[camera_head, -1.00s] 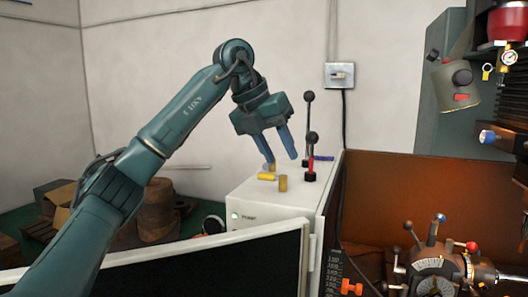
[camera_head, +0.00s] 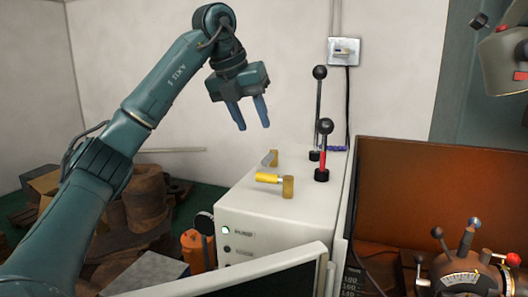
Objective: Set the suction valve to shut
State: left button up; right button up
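A small valve with a yellow handle (camera_head: 268,178) and a brass body (camera_head: 288,187) stands on top of the white cabinet (camera_head: 265,209). Its handle lies level and points left from the body. Behind it is a second brass valve with a grey lever (camera_head: 268,160). No readable label shows which one is the suction valve. My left gripper (camera_head: 253,127) hangs above and slightly left of both valves, fingers down. Its two blue fingers are apart with nothing between them, and it touches neither valve. My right gripper is not in view.
Two upright black-knobbed levers, one tall (camera_head: 319,105) and one with a red sleeve (camera_head: 323,153), stand right of the valves. A wall switch (camera_head: 343,52) is behind. A dark screen panel (camera_head: 290,275) is in front. A dial with knobs (camera_head: 461,283) is at lower right.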

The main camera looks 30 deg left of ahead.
aim_at(269, 163)
pick_arm(q)
jog(key=p+x, duration=0.1)
jog(key=x, duration=0.8)
jog(key=shift+w+f, duration=0.1)
jog(key=shift+c, duration=0.3)
grip_shut()
